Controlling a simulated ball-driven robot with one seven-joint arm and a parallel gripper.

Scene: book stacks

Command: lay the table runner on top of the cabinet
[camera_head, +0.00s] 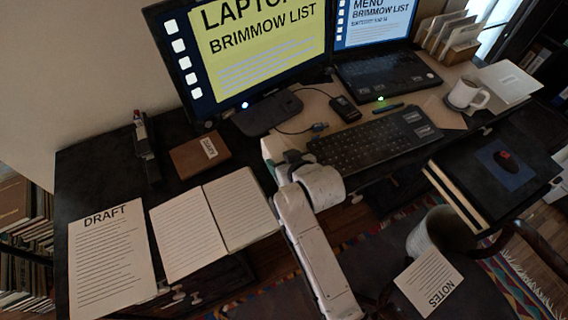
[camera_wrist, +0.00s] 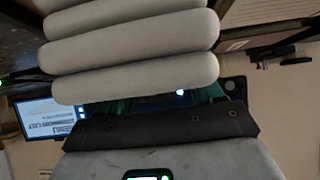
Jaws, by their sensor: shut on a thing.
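My gripper (camera_head: 288,158) is over the front part of the desk, at the near edge of the keyboard, in the head view. I cannot make out a cabinet for certain in either view.
The dark desk (camera_head: 85,170) holds a monitor (camera_head: 250,50), a laptop (camera_head: 385,75), a keyboard (camera_head: 375,140), a mug (camera_head: 467,95), a brown diary (camera_head: 200,153), an open notebook (camera_head: 190,235) and a draft sheet (camera_head: 112,260). A bin (camera_head: 440,228) stands at lower right. Bookshelves flank the desk.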

